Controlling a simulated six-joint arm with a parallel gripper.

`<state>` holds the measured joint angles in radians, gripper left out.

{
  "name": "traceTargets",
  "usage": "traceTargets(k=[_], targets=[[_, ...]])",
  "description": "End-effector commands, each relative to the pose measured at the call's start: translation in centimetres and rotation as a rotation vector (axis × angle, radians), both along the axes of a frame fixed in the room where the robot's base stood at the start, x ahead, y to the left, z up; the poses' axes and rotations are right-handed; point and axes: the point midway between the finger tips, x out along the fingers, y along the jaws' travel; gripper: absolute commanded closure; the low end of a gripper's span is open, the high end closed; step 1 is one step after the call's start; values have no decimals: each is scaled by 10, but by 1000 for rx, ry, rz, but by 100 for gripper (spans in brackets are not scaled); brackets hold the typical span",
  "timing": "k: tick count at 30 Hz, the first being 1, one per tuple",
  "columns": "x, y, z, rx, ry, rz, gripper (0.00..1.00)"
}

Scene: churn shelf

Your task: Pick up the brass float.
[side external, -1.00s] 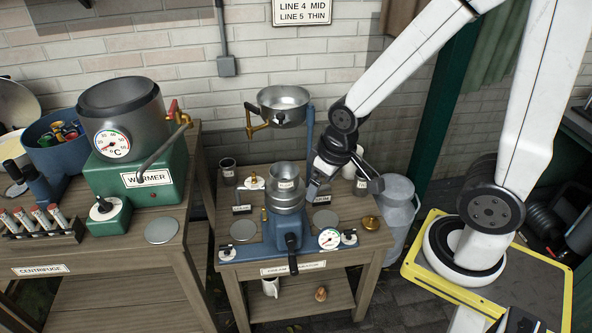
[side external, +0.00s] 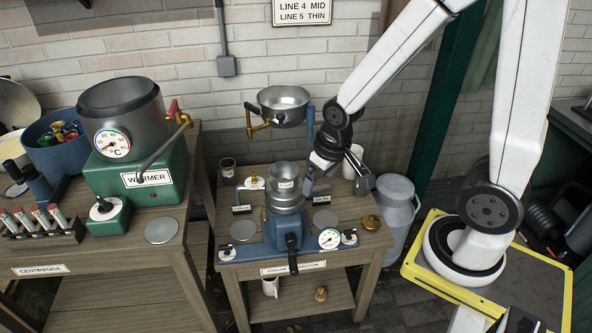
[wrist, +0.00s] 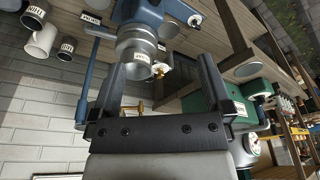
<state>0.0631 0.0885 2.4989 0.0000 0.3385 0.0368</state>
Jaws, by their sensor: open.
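The blue separator (side external: 285,228) stands mid-table, close left of my gripper. A metal basin (side external: 283,103) is raised behind it. Labelled cups (wrist: 40,38) are at the wrist view's upper left. A milk can (side external: 397,215) stands right of the table. A green warmer (side external: 140,180) is left.

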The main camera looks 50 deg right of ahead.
Motion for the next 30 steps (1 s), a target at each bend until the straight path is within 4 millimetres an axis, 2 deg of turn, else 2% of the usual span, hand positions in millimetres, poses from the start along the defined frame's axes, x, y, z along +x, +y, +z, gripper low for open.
traceTargets(k=[9,16,23,30], targets=[[33,-59,-38,25,45,-259,0],[46,-110,-76,46,74,-458,0],[45,-162,-120,68,101,-655,0],[30,-213,-173,94,127,-863,0]])
